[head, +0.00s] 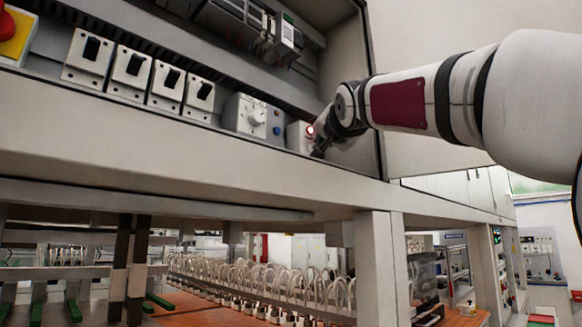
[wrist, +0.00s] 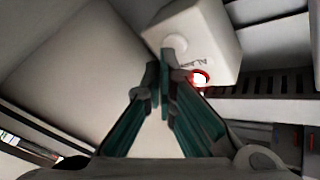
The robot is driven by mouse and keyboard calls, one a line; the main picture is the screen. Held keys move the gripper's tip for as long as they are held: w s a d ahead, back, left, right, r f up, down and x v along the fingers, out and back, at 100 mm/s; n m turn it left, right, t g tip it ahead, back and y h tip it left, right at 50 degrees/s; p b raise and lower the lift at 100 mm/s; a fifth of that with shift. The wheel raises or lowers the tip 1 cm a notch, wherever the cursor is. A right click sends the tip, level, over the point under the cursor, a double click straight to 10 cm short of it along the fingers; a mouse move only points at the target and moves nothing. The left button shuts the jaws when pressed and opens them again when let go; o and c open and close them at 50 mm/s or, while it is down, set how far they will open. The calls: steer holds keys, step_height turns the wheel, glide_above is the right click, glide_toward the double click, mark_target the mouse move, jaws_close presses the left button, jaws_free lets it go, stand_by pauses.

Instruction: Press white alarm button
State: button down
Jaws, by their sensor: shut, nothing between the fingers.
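The white alarm box (head: 296,137) sits at the right end of the row inside the open cabinet. In the wrist view the box (wrist: 215,40) carries a round white button (wrist: 174,42), dark lettering that seems to read "ALARM", and a red-ringed light (wrist: 199,78) with a bright white centre. The red ring (head: 310,130) also glows in the head view. My gripper (wrist: 162,68) is shut and empty, its fingertips at the box's face by the white button and partly covering it. I cannot tell whether they touch it. In the head view my gripper (head: 319,150) partly hides the box.
Left of the alarm box stands a grey-white box with a knob (head: 256,117) and a blue button. Several black-lever switches (head: 130,70) line the panel further left. The cabinet's lower ledge (head: 200,150) runs below, and its right side wall is close to my wrist.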

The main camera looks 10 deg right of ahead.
steer(key=shift+w+a, duration=0.25)
stand_by(0.9)
stand_by(0.4)
steer(key=shift+s+d, duration=0.5)
steer(key=shift+s, duration=0.1)
steer(key=shift+s+d+p, duration=0.45)
steer(key=shift+s+d, duration=0.3)
steer(key=shift+s, duration=0.3)
steer(key=shift+s+d+p, duration=0.4)
steer(key=shift+s+d, duration=0.3)
steer(key=shift+s, duration=0.35)
